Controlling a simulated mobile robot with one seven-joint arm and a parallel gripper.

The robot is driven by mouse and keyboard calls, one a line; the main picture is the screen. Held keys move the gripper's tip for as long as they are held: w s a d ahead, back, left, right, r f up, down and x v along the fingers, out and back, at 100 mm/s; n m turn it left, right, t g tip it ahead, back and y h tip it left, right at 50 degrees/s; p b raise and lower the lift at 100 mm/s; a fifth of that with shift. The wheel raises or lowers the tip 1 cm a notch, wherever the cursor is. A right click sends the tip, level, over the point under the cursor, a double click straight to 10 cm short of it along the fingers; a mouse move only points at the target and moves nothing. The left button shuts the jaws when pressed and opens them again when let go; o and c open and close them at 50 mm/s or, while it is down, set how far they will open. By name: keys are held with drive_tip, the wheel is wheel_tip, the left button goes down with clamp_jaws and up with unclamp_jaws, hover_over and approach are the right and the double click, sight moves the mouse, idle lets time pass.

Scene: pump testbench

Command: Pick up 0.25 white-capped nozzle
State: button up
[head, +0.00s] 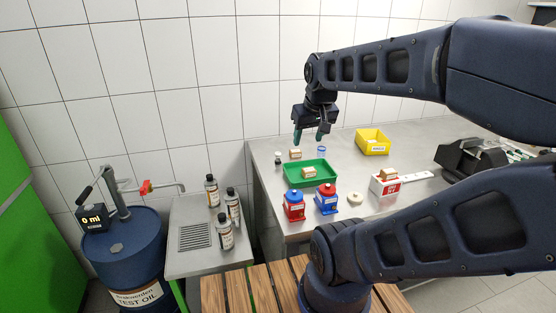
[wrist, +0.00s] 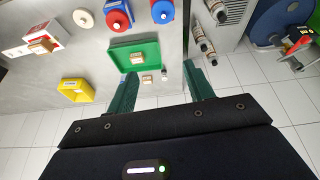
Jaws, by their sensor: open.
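A small nozzle (head: 278,158) with a white top and a dark lower part stands upright on the metal bench, left of the green tray. In the wrist view the small white-topped nozzle (wrist: 164,73) appears between the finger directions, nearer the right finger; any size marking is too small to read. My gripper (head: 309,137) is open and empty, pointing down above the back of the bench, to the right of the nozzle and apart from it. Both dark green fingers also show in the wrist view (wrist: 162,84).
A small labelled box (head: 295,153) stands beside the nozzle, and a blue ring-like piece (head: 321,150) is right of it. The green tray (head: 290,180) holds another box. Red and blue pots (head: 294,206), a yellow bin (head: 372,142) and a red-white box (head: 384,186) stand around.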

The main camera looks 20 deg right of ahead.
drive_tip(key=w+n+g, duration=0.1)
drive_tip(key=w+n, duration=0.3)
drive_tip(key=w, duration=0.6)
drive_tip(key=n+g, duration=0.3)
drive_tip(key=n, duration=0.9)
hover_over(278, 153)
drive_tip(key=f, duration=1.8)
drive_tip(key=shift+a+f, duration=0.2)
drive_tip(key=shift+a, duration=0.15)
wheel_tip(278, 153, down, 6)
drive_tip(key=shift+w+r, duration=0.1)
drive_tip(key=shift+d+f, duration=0.2)
drive_tip(key=shift+f, duration=1.15)
drive_tip(key=shift+d+f, duration=0.15)
drive_tip(key=shift+f, duration=1.15)
drive_tip(key=c, duration=1.1)
